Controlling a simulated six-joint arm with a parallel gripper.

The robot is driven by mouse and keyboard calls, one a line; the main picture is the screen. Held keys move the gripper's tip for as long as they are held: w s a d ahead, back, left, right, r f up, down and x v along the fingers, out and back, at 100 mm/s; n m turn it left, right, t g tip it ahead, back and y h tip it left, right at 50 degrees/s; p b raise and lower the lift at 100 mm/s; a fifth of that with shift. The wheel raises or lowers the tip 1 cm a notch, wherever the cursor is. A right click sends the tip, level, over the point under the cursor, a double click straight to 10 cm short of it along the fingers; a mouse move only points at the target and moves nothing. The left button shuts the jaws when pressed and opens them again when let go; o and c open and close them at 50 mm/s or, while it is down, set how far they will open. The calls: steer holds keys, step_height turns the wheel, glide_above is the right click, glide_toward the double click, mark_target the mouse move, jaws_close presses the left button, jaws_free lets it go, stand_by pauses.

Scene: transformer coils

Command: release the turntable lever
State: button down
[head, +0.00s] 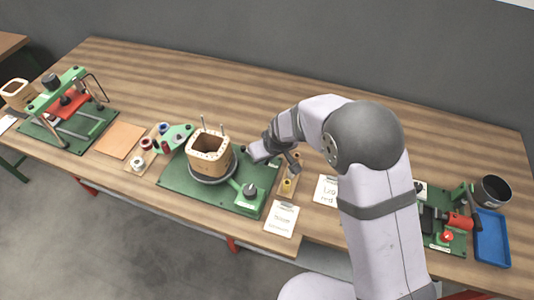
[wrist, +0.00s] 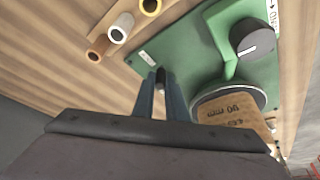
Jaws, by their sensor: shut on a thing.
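The turntable is a dark round disc (head: 213,177) on a green base plate (head: 255,207), with a tan coil former (head: 208,155) standing on it. In the wrist view the former (wrist: 237,112) and the disc rim (wrist: 262,97) show at the right. My gripper (head: 257,155) is low at the plate's right side, beside the former. In the wrist view its fingers (wrist: 161,88) are shut on a small dark part (wrist: 161,76) at the plate's edge, which seems to be the turntable lever. Most of the lever is hidden by the fingers.
A green arm with a dark knob (wrist: 250,38) stands on the plate near the fingers. Several small tubes (wrist: 121,27) stand beside the plate. A paper card (head: 282,218) lies at the table's front. A red and green press (head: 68,103) is at far left; a blue tray (head: 492,238) is at far right.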

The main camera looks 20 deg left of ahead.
stand_by(0.4)
steer(key=c, duration=1.8)
jaws_free()
steer(key=shift+o, duration=0.2)
steer(key=shift+r, duration=0.1)
steer(key=b+v, duration=0.2)
steer(key=v, duration=0.5)
steer(key=shift+s, duration=0.1)
